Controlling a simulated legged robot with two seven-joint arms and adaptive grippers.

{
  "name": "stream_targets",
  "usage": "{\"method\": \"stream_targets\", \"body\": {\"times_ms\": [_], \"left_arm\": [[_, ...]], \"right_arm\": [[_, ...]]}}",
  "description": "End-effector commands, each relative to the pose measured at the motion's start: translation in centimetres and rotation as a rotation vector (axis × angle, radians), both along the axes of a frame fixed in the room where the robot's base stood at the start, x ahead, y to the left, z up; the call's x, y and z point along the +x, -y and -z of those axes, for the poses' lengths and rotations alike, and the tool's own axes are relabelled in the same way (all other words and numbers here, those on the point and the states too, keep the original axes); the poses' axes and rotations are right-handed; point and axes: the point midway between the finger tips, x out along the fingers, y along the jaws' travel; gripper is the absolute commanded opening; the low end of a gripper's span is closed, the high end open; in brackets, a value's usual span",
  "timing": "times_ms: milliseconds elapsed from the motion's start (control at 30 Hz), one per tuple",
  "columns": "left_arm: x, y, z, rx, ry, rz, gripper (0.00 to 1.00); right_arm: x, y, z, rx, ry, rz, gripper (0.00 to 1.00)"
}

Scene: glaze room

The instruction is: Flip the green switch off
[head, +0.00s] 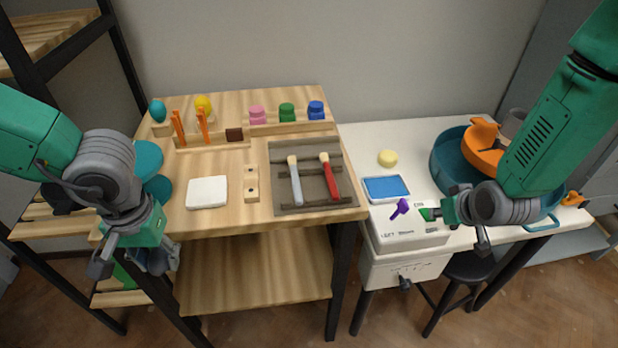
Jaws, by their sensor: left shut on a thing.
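The green switch (425,214) sits on top of a white box (405,233) with small dark lettering, beside a tilted purple switch (400,208). My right gripper (446,214) is right beside the green switch and partly hides it; I cannot tell whether they touch or which way the switch is set. The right gripper's fingers are too unclear to tell open from shut. My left gripper (130,262) hangs low at the front left of the wooden table, far from the switches. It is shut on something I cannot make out.
The wooden table (235,215) holds a grey tray (320,205) with two brushes, a white block (207,192) and coloured jars.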

Motion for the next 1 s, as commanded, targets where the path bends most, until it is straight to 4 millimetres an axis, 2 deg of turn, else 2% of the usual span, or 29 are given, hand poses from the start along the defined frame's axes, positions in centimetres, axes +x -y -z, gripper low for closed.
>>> {"method": "stream_targets", "body": {"times_ms": [133,467,633,1000], "left_arm": [[0.0,0.0,0.1,0.000,0.001,0.001,0.09],[0.0,0.0,0.1,0.000,0.000,0.000,0.09],[0.0,0.0,0.1,0.000,0.000,0.000,0.09],[0.0,0.0,-0.3,0.000,0.000,0.000,0.09]], "right_arm": [[-0.1,0.0,0.8,0.000,0.001,0.000,0.00],[-0.1,0.0,0.9,0.000,0.001,0.000,0.00],[-0.6,0.1,2.1,0.000,-0.001,0.000,0.00],[-0.5,0.1,1.4,0.000,0.001,0.000,0.00]]}}
